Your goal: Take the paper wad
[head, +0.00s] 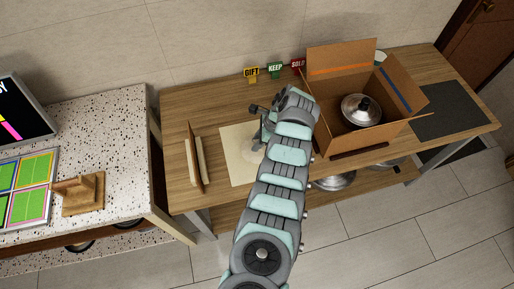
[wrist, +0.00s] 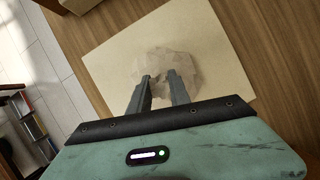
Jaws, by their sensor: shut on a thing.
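The paper wad (wrist: 180,65) is a crumpled, pale brown lump in the wrist view. It is over a flat cream sheet (wrist: 112,52) that lies on the wooden table. My gripper (wrist: 162,78) is shut on the near side of the wad, with both dark fingers reaching to it. I cannot tell whether the wad touches the sheet. In the head view the cream sheet (head: 238,172) shows left of my arm, and my gripper (head: 262,138) is over its right part. The wad is mostly hidden there by my arm.
An open cardboard box (head: 340,135) with a lidded pot (head: 361,110) stands to the right. GIFT (head: 251,73), KEEP (head: 275,69) and SOLD (head: 298,64) signs line the back edge. An upright wooden rack (head: 196,158) stands left of the sheet. A dark mat (head: 447,111) lies at far right.

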